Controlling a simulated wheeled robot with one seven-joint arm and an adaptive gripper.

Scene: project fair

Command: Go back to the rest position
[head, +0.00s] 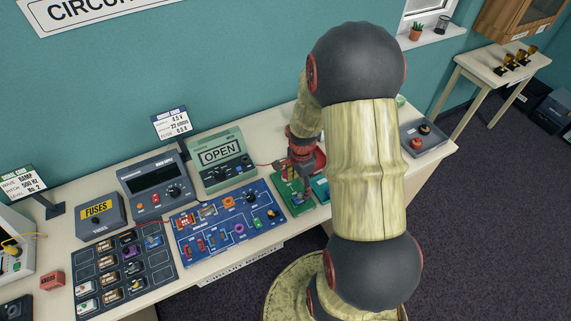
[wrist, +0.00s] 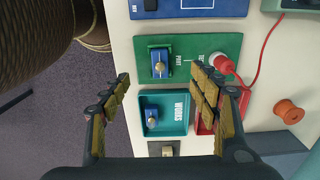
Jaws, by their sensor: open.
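In the wrist view my gripper (wrist: 162,80) is open, with nothing between its fingers. It hangs above the bench over a green test board (wrist: 195,45) and a teal tray marked WORKS (wrist: 178,128). A blue part with a brass top (wrist: 160,68) sits on the board, and a similar blue part (wrist: 152,117) lies in the tray. Both look apart from my fingers. In the head view my gripper (head: 301,166) is low over the green board (head: 286,195); my own arm hides part of the bench there.
A red probe (wrist: 219,64) with a red lead touches the board. A red tray (wrist: 203,128) is partly behind my right finger. The meter (head: 222,155) reads OPEN. A blue circuit board (head: 228,222), a parts board (head: 122,265) and a grey box with knobs (head: 426,138) are nearby.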

